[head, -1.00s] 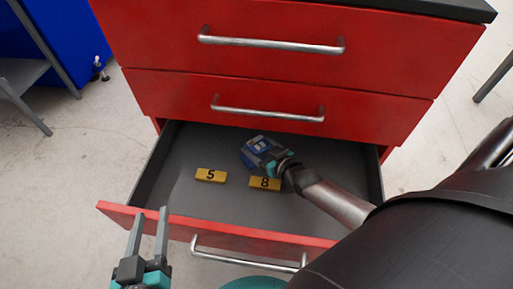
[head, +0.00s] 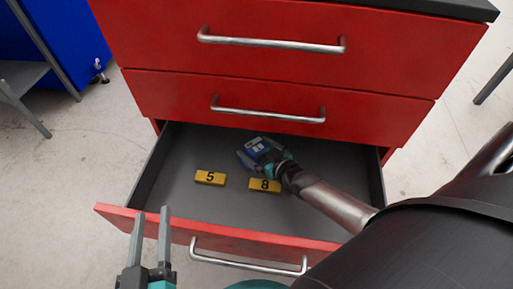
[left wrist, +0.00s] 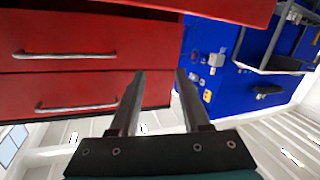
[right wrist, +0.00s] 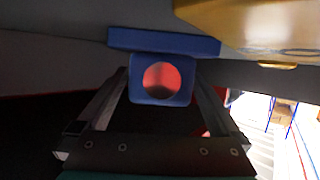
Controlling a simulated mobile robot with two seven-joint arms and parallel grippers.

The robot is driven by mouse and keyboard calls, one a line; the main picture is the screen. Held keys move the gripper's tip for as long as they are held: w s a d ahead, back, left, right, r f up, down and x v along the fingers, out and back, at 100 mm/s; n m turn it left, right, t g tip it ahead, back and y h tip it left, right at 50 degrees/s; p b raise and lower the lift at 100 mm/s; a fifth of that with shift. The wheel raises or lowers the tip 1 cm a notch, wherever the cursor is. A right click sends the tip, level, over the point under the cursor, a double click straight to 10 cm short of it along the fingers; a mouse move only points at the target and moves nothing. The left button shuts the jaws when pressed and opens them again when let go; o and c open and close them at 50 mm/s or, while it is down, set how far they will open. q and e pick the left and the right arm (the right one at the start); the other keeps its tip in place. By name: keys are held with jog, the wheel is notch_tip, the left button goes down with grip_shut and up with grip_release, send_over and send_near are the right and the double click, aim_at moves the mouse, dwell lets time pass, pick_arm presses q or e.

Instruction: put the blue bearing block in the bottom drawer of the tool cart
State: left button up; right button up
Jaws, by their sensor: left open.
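The blue bearing block (head: 255,148) is inside the open bottom drawer (head: 215,207), towards its back middle. In the right wrist view the block (right wrist: 160,78) shows its round hole and wider base flange between the fingers. My right gripper (head: 280,163) reaches into the drawer from the right and is shut on the block, a finger at each side. I cannot tell whether the flange rests on the drawer floor. My left gripper (head: 152,212) is open and empty, in front of the drawer's left front edge.
Two yellow blocks marked 5 (head: 210,177) and 8 (head: 265,185) lie on the drawer floor, the 8 close to my right gripper. The upper drawers (head: 270,105) are shut above. The drawer's left and right floor areas are clear.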

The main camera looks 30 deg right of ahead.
aim_at(262, 152)
jog(key=shift+s+r, duration=0.1)
jog(key=shift+r, duration=0.05)
jog(key=shift+s+d+r+p, duration=0.1)
jog(key=shift+s+r+p, duration=0.15)
jog(key=shift+s+p, duration=0.35)
jog(key=shift+p+v, duration=0.35)
jog(key=shift+v, duration=0.5)
jog(key=shift+s+r+p, duration=0.2)
jog(key=shift+s+p, duration=0.15)
jog(key=shift+s, duration=0.2)
jog(key=shift+p+v, duration=0.45)
jog(key=shift+v, duration=0.4)
jog(key=shift+p+v, duration=0.6)
jog(key=shift+v, duration=0.65)
jog(key=shift+p+v, duration=0.4)
jog(key=shift+v, duration=0.5)
pick_arm(q)
jog(key=s+a+f+g+y, duration=0.2)
jog(key=s+a+g+y, duration=0.3)
jog(key=a+g, duration=0.5)
jog(key=shift+a+f+g+p, duration=0.15)
jog(key=shift+a+g+p, duration=0.2)
jog(key=shift+g, duration=0.05)
pick_arm(e)
jog(key=shift+v, duration=0.85)
